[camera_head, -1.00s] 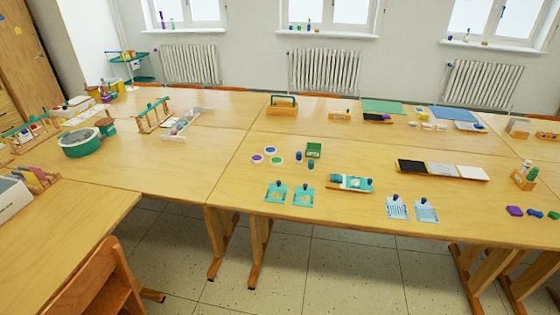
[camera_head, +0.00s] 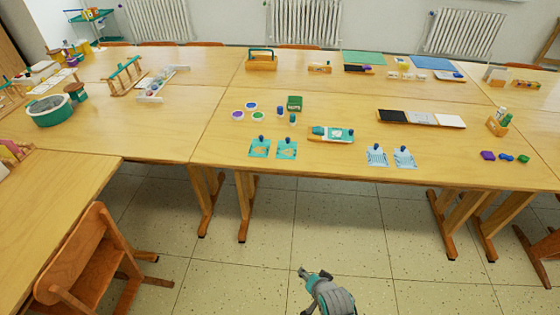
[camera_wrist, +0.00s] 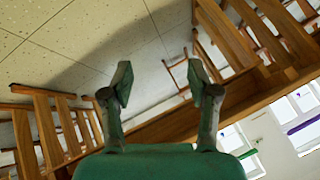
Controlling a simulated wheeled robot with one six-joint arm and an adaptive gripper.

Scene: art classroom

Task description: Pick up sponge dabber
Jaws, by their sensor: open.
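I cannot tell for sure which small item is the sponge dabber. Purple, blue and green pieces (camera_head: 506,157) lie near the front edge at the right. My gripper (camera_head: 303,272) is low in the head view, over the floor in front of the table and apart from these items. In the wrist view its two fingers (camera_wrist: 160,78) are spread with nothing between them. No dabber shows there.
The long table (camera_head: 330,175) also holds teal cards (camera_head: 260,149), striped blue cards (camera_head: 377,156), a teal tray (camera_head: 333,134) and a wooden caddy (camera_head: 498,122). A wooden chair (camera_head: 80,262) stands at the lower left. The tiled floor before the table is clear.

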